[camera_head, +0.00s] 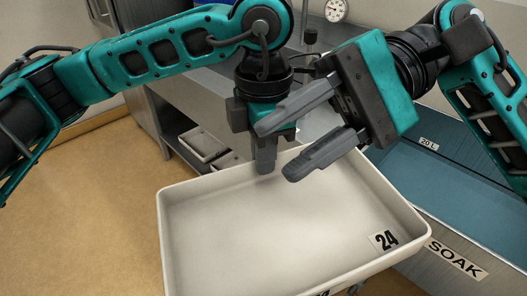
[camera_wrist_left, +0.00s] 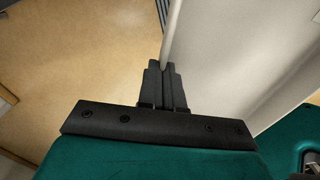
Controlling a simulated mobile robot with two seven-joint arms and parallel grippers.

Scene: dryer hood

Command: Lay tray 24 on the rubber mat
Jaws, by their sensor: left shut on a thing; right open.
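Tray 24 (camera_head: 270,225) is a large, empty off-white tray with rounded corners and a "24" label on its inner right side. It fills the lower middle of the head view, open side up. My left gripper (camera_head: 265,160) is shut on its far wall. The left wrist view shows the wall of the tray (camera_wrist_left: 235,50) pinched between the left fingers (camera_wrist_left: 164,68). My right gripper (camera_head: 278,150) is open and empty, with its fingers above the far part of the tray. I cannot make out the rubber mat in either view.
A blue basin (camera_head: 445,195) marked "20 L" and "SOAK" lies at right, close beside the tray. A steel bench behind has light trays (camera_head: 203,146) on its lower shelf. A round gauge (camera_head: 336,10) is at the top. Tan floor (camera_head: 90,220) is clear at left.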

